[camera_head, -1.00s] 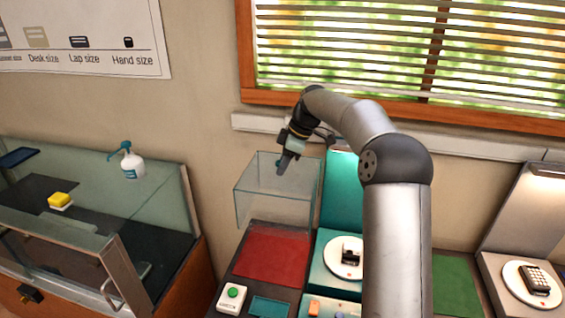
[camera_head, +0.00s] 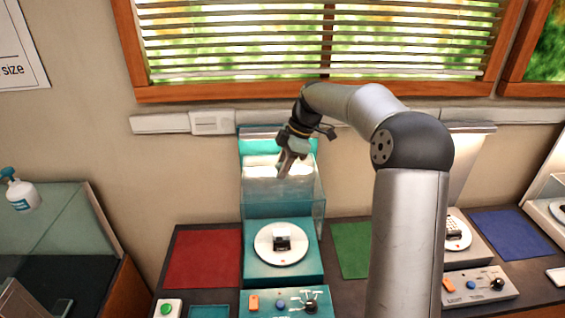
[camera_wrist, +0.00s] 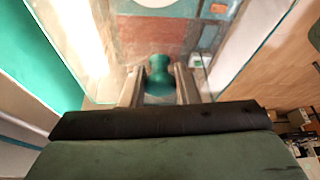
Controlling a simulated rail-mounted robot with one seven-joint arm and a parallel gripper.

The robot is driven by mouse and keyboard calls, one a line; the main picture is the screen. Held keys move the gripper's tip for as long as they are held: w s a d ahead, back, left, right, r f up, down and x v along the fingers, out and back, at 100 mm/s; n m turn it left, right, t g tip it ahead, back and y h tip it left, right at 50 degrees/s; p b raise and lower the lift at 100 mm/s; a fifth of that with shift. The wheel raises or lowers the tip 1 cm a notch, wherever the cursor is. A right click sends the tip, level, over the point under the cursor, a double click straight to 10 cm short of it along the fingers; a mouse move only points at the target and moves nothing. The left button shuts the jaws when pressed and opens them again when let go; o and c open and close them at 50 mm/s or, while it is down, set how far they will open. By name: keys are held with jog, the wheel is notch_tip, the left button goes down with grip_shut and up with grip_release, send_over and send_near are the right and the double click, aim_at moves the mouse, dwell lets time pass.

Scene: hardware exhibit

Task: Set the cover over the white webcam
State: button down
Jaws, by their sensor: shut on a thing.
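The clear box cover (camera_head: 312,205) hangs from my gripper (camera_head: 286,172), in front of the lit teal back panel. In the wrist view my gripper (camera_wrist: 159,88) is shut on the cover's teal knob (camera_wrist: 159,72). A small device with a pale top and dark lower part, probably the white webcam (camera_head: 282,238), sits on a round white disc (camera_head: 262,254) on the teal stand (camera_head: 254,278). The cover is raised and appears above and behind the disc. The exact gap is hard to judge.
A red mat (camera_head: 203,258) lies left of the stand and a green mat (camera_head: 352,248) lies right. A control panel (camera_head: 262,311) with a knob is in front.

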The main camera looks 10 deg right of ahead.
jog(key=shift+f, duration=0.15)
notch_tip(320, 180, down, 12)
jog(key=b, duration=0.9)
jog(key=shift+f, duration=0.25)
jog(key=shift+f+b, duration=0.4)
jog(key=shift+f, duration=0.1)
dwell(1.8)
jog(key=c, duration=0.6)
grip_release()
jog(key=shift+o, duration=0.2)
jog(key=shift+r+p, duration=2.4)
jog(key=shift+r, duration=1.15)
